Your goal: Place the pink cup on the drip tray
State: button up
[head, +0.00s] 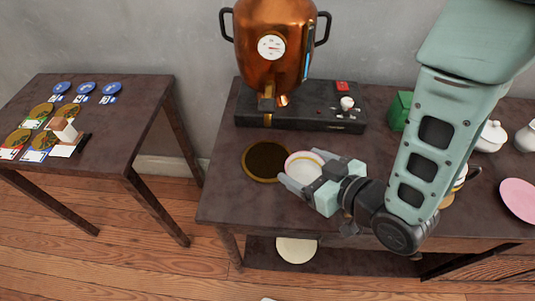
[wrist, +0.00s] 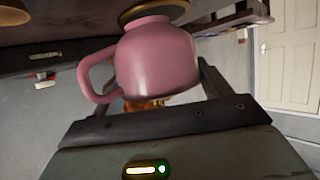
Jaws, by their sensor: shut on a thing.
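The pink cup (head: 304,164) has a white inside and a pink rim, and its opening faces up in the head view. My gripper (head: 303,178) is shut on it from the lower right. The wrist view, which looks upside down, shows the cup's pink body (wrist: 155,62) between the fingers, its handle to the left. The drip tray (head: 266,161), a dark disc with a gold rim, lies on the table just left of the cup. What looks like its gold edge (wrist: 155,12) shows beyond the cup's base in the wrist view. The cup's height above the table is unclear.
A copper urn (head: 273,42) with a spout stands on a black base (head: 300,108) behind the tray. A green box (head: 400,111), white pots (head: 493,136) and a pink plate (head: 519,198) are to the right. A side table (head: 125,105) stands left, across a gap.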

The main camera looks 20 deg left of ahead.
jog(key=shift+b+x, duration=1)
jog(key=shift+b, duration=2)
jog(key=w+a, duration=0.1)
jog(key=a, duration=0.2)
jog(key=w+a+p, duration=0.1)
jog(key=w+a, duration=0.1)
jog(key=w+a+r+p, duration=0.1)
jog(key=w+a, duration=0.1)
jog(key=a, duration=0.1)
jog(key=shift+w+a, duration=0.15)
jog(key=shift+a, duration=0.2)
jog(key=shift+f, duration=1.85)
jog(key=shift+f, duration=0.15)
jog(key=o, duration=1)
jog(key=shift+o, duration=0.2)
